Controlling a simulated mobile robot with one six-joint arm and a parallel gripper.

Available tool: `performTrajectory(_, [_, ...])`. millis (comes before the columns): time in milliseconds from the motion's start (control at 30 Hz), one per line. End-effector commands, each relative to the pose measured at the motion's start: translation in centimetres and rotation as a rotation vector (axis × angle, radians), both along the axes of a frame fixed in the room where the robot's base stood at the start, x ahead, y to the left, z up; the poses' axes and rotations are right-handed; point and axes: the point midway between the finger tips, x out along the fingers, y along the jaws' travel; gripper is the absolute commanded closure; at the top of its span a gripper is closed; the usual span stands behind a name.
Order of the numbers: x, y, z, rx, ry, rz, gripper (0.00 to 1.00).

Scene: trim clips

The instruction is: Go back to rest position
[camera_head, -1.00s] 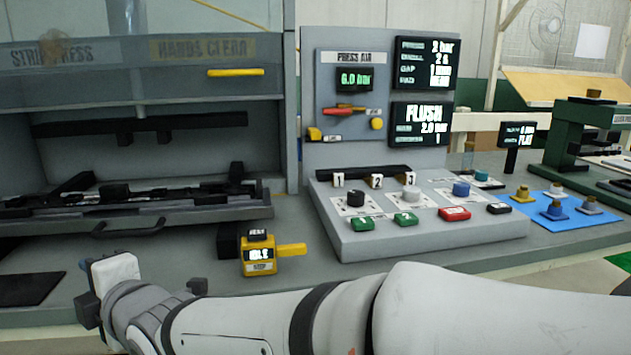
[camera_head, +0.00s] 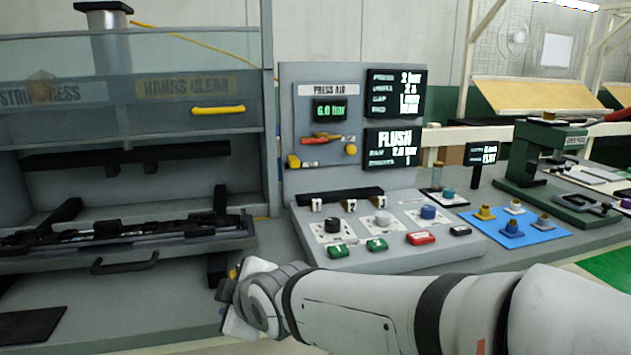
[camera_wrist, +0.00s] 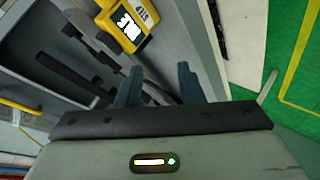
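My gripper (camera_wrist: 158,82) shows in the wrist view with its two dark fingers apart and nothing between them. In the head view my gripper (camera_head: 227,298) is at the end of my white arm, low over the front of the bench, left of the sloped control panel (camera_head: 400,252). Its fingers are not clear there. In the wrist view a yellow box with a lit display (camera_wrist: 124,27) lies beyond the fingers, apart from them. In the head view my wrist hides most of that box.
The grey press (camera_head: 235,180) stands at left with a drawer handle (camera_head: 125,264) at its front. The control panel carries three knobs and several buttons. A blue mat (camera_head: 510,237) with several small parts and a green press (camera_head: 540,165) are at right.

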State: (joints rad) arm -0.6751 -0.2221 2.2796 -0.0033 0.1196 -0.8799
Motion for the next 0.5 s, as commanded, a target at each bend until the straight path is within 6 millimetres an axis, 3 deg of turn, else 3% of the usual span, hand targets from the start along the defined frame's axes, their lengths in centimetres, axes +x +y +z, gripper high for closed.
performTrajectory(33, [0.5,-3.7,2.2,0.013,0.088,-0.117,0.66])
performTrajectory(167, [-0.5,-12.3,3.2,0.063,0.332,-0.434,0.66])
performTrajectory(300, [-3.7,-20.2,4.4,0.131,0.564,-0.794,0.66])
performTrajectory(400, [-6.6,-24.3,5.2,0.181,0.695,-1.028,0.66])
performTrajectory(500, [-9.2,-26.9,5.7,0.221,0.789,-1.209,0.66])
